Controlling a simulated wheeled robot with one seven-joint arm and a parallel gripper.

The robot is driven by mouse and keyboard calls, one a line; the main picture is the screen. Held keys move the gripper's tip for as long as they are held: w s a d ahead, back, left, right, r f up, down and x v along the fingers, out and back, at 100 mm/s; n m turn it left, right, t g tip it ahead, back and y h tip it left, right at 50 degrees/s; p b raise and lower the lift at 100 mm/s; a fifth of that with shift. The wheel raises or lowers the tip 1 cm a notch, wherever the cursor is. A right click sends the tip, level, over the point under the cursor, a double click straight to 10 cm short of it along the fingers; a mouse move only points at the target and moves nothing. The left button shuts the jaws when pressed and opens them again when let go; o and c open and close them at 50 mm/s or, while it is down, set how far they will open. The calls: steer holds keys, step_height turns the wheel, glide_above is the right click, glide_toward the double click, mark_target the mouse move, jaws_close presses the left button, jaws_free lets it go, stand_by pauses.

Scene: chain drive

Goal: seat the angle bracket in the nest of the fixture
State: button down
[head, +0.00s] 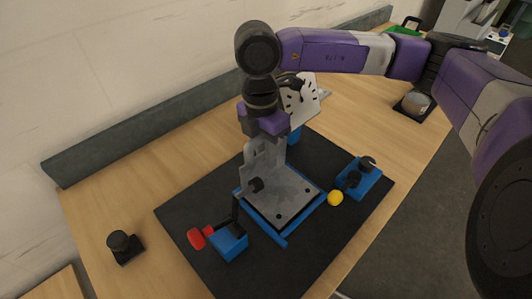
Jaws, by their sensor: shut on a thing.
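The angle bracket (285,195) is a grey L-shaped metal part with holes. Its flat leg lies level over the blue nest (262,230) of the fixture, and its other leg stands up at the back left. My gripper (264,143) points down and is shut on the top of the upright leg. Blue nest edges show around the flat leg; whether the bracket rests fully on the nest floor I cannot tell. A clamp with a red knob (196,238) stands on a blue block at front left. A clamp with a yellow ball (335,198) stands at right.
The fixture sits on a black mat (190,212) on a wooden table. A small black object (123,246) stands at the left. A grey ledge (150,138) runs along the wall.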

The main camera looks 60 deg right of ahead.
steer(key=shift+f+b, duration=0.75)
steer(key=c, duration=1.3)
jaws_free()
steer(key=shift+o, duration=0.5)
steer(key=r, duration=0.5)
steer(key=r+b, duration=0.1)
steer(key=r, duration=0.1)
steer(key=shift+w+d+r, duration=0.1)
steer(key=shift+w+r, duration=0.25)
steer(key=shift+r, duration=0.05)
steer(key=shift+r, duration=0.1)
